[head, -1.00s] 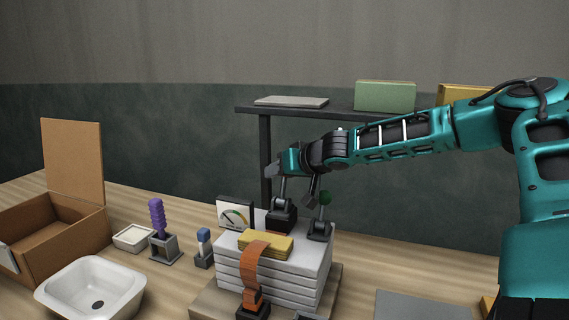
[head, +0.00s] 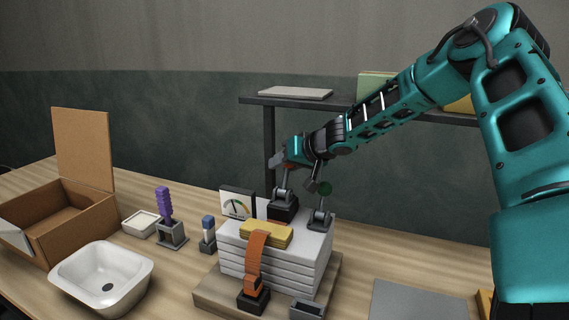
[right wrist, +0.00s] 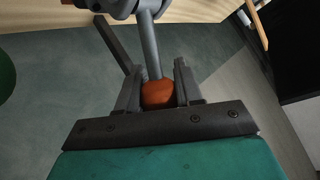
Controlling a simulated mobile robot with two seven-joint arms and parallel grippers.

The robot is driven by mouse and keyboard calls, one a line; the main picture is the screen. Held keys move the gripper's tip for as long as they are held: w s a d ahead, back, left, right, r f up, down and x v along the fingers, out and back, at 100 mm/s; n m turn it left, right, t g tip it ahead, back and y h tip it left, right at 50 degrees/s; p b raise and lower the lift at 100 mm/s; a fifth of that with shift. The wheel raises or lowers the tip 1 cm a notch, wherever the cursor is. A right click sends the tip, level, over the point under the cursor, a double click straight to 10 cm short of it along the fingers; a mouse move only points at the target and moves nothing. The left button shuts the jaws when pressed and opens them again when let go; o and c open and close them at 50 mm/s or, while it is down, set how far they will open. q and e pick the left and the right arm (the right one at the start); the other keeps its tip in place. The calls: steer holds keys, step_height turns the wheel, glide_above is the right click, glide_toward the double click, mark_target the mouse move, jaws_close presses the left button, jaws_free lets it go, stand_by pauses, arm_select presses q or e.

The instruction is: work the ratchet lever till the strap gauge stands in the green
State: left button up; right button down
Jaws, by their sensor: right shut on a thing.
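My right gripper (head: 280,160) is shut on the orange knob (right wrist: 158,94) of a grey lever (head: 287,178), above the far edge of a stack of white slabs (head: 270,263). The right wrist view shows the knob between both fingers and the lever's shaft (right wrist: 150,45). The lever stands nearly upright on a black base (head: 283,209). A second lever with a green knob (head: 326,188) stands to its right, apart from the gripper. The strap gauge (head: 237,204) stands behind the stack; its needle is too small to read surely. An orange strap (head: 256,262) runs over a yellow pad (head: 266,234). My left gripper is out of view.
At the left are an open cardboard box (head: 68,222), a white basin (head: 101,276), a small white tray (head: 141,223), a purple-handled tool (head: 164,203) and a blue-topped tool (head: 208,231) in holders. A dark shelf (head: 355,107) stands behind the stack.

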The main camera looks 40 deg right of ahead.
steer(key=c, duration=0.7)
jaws_free()
steer(key=shift+c, duration=0.2)
steer(key=shift+s+r, duration=0.35)
steer(key=shift+s, duration=0.05)
steer(key=v, duration=1.2)
steer(key=shift+f, duration=0.15)
